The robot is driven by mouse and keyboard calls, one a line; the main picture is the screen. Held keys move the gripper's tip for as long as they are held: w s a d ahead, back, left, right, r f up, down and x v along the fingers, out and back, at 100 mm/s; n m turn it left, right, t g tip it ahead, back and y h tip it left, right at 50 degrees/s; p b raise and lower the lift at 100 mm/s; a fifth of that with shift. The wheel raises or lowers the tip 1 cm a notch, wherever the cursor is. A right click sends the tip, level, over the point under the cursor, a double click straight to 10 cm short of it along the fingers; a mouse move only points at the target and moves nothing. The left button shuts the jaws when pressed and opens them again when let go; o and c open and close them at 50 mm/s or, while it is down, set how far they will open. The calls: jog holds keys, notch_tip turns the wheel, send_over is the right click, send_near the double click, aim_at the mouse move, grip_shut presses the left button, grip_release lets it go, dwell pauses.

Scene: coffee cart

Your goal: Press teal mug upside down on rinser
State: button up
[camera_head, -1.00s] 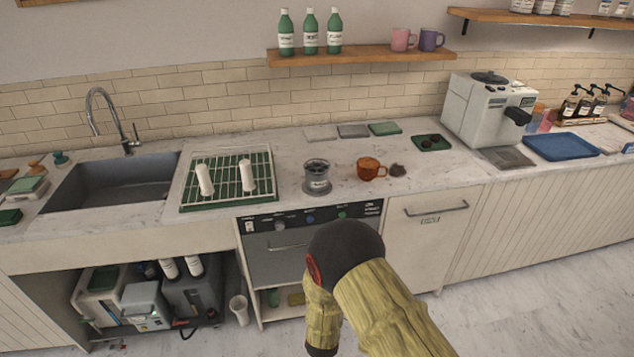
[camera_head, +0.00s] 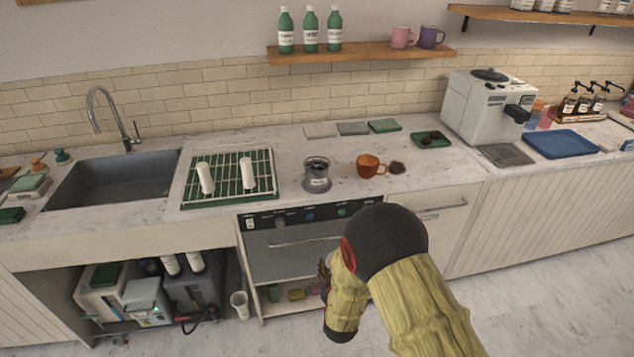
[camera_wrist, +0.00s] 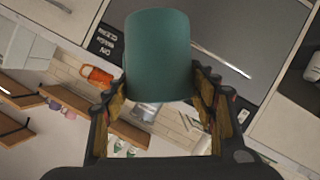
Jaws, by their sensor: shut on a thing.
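In the wrist view, my gripper (camera_wrist: 158,92) is shut on the teal mug (camera_wrist: 158,50), with a finger on each side of it. I cannot tell from this view which way the mug's opening faces. In the head view, my own arm hides the mug and most of the gripper, in front of the cabinet below the counter. A grey shape behind the mug in the wrist view is partly hidden.
A shelf (camera_head: 360,53) with bottles and mugs hangs above. The counter front between is clear.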

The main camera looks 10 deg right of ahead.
dwell(0.3)
jog(key=m+y+b, duration=0.1)
jog(key=m, duration=0.1)
jog(key=shift+d+m+y, duration=0.15)
jog(key=shift+m+y, duration=0.25)
jog(key=shift+m+y+b, duration=0.5)
jog(key=shift+m+y, duration=0.1)
jog(key=shift+m, duration=0.1)
jog(key=shift+f+m+y+b, duration=0.1)
jog(key=shift+m+y+b, duration=0.5)
jog(key=shift+m, duration=0.3)
jog(key=shift+m+y, duration=0.9)
jog(key=shift+m, duration=0.3)
